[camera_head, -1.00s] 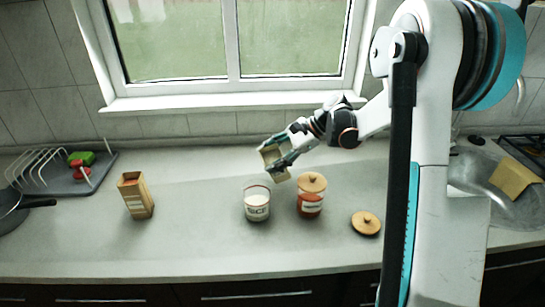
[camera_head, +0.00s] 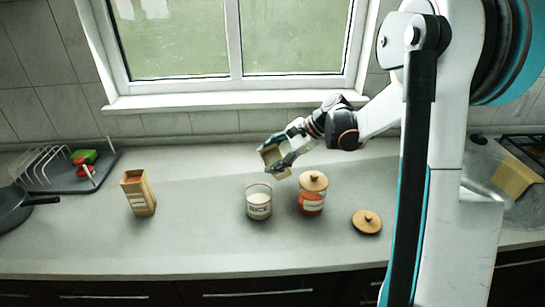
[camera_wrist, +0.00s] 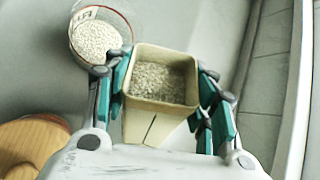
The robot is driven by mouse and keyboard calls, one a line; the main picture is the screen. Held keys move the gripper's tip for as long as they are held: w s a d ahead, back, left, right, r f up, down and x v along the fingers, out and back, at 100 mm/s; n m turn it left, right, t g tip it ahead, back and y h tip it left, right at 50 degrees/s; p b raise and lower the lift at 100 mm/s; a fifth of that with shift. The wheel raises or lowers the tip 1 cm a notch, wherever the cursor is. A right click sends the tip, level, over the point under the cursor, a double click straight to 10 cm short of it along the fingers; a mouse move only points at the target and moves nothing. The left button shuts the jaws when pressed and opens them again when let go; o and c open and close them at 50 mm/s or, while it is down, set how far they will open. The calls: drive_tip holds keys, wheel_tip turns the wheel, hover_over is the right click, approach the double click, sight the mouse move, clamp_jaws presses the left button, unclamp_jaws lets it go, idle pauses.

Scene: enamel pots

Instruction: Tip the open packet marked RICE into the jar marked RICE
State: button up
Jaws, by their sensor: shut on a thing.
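The glass jar marked RICE (camera_head: 259,203) stands open on the counter and holds white grains. It also shows at the upper left of the wrist view (camera_wrist: 98,38). My gripper (camera_head: 281,151) is shut on an open pale packet (camera_head: 271,157), above and behind the jar. In the wrist view the packet (camera_wrist: 150,125) sits between both fingers (camera_wrist: 163,92), its mouth towards the camera, with grains inside. It looks tilted in the head view. No grains show falling. The packet's marking cannot be read.
A jar with orange contents and a wooden lid (camera_head: 312,194) stands close right of the open jar. A loose wooden lid (camera_head: 367,221) lies further right. A brown packet (camera_head: 138,193) stands at left, near a dish rack (camera_head: 68,172). The front counter is clear.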

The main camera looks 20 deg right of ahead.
sight(265, 167)
drive_tip(key=shift+s+a+r+n+t+h+p, duration=0.4)
drive_tip(key=shift+h+p, duration=0.15)
drive_tip(key=shift+h, duration=0.15)
drive_tip(key=shift+s+a+r+n+t+h+p, duration=0.2)
drive_tip(key=shift+r+n+t+h+p, duration=0.2)
drive_tip(key=shift+t+h, duration=0.35)
drive_tip(key=shift+s+a+r+n+t+h+p, duration=0.1)
drive_tip(key=shift+a+r+n+t+h+p, duration=0.15)
drive_tip(key=shift+n+t+h, duration=0.5)
idle(0.4)
drive_tip(key=shift+s+a+f+t+h+b, duration=0.3)
drive_tip(key=shift+s+a+f+h+b, duration=0.25)
drive_tip(key=shift+a+h+b, duration=0.2)
idle(1.1)
drive_tip(key=shift+s+a+r+n+t+h+b, duration=0.15)
drive_tip(key=shift+s+a+n+t+h+b, duration=0.05)
drive_tip(key=shift+n+t+h+b, duration=0.25)
drive_tip(key=shift+s+a+r+n+t+h+b, duration=0.2)
drive_tip(key=shift+n+t+h, duration=0.1)
drive_tip(key=shift+t+h, duration=0.25)
drive_tip(key=shift+w, duration=0.1)
idle(0.4)
